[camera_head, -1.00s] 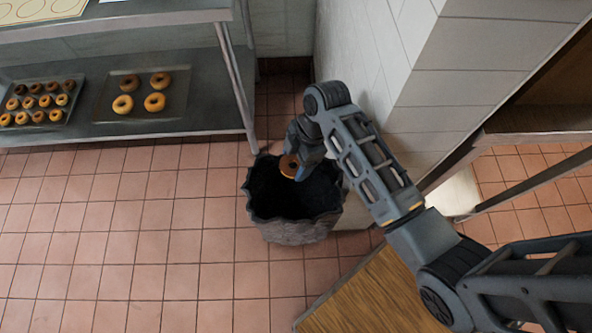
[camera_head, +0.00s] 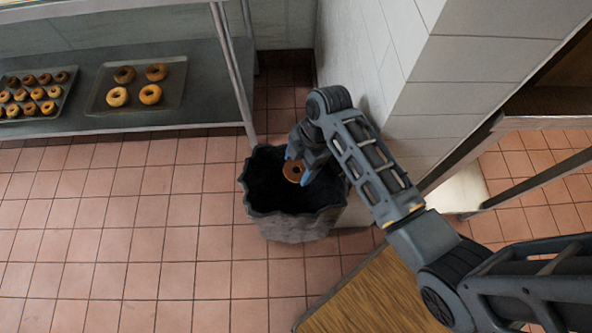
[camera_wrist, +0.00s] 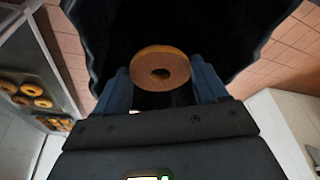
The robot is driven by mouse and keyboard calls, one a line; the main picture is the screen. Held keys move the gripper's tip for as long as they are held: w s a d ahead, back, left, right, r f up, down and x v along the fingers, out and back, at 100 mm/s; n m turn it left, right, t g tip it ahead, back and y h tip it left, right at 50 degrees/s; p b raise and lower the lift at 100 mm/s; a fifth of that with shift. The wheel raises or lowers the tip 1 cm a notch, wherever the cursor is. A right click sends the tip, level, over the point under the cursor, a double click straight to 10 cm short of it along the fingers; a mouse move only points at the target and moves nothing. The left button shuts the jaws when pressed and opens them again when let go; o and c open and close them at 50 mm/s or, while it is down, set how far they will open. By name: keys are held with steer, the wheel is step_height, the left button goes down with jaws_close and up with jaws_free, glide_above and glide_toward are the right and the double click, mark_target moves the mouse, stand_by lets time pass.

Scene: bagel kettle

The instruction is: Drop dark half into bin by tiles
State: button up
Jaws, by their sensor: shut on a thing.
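The dark bagel half (camera_head: 294,171) is a brown ring with a hole in its middle. It also shows in the wrist view (camera_wrist: 160,68), between the two blue fingers. My gripper (camera_head: 298,172) is shut on it and holds it over the mouth of the dark bin (camera_head: 290,226). The bin stands on the tiled floor beside the white tiled wall (camera_head: 405,70). It has a wavy rim, and its inside is black, so I cannot see whether anything lies in it.
A steel rack at the left has a lower shelf (camera_head: 100,118) with a tray of several small bagels (camera_head: 68,93) and a tray of larger ones (camera_head: 177,103). A wooden surface (camera_head: 375,295) lies below my arm. Open floor (camera_head: 130,230) lies left of the bin.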

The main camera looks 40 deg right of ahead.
steer(key=o, duration=1.1)
steer(key=shift+c, duration=0.2)
steer(key=w+r+m+p, duration=0.1)
steer(key=r, duration=0.1)
steer(key=w+r+m+p, duration=0.1)
steer(key=r+m+p, duration=0.1)
steer(key=r, duration=0.1)
steer(key=w+r+m+t+p, duration=0.1)
steer(key=r, duration=0.2)
steer(key=shift+w+a+r+h+p, duration=0.1)
steer(key=shift+a+r+h+p, duration=0.1)
steer(key=shift+h+p, duration=0.1)
steer(key=w+r+m+t+h+b, duration=0.1)
steer(key=w+r+m, duration=0.4)
steer(key=m, duration=0.7)
steer(key=shift+r+t+h+b, duration=0.4)
steer(key=shift+r+h+b, duration=0.25)
steer(key=shift+h+b, duration=0.25)
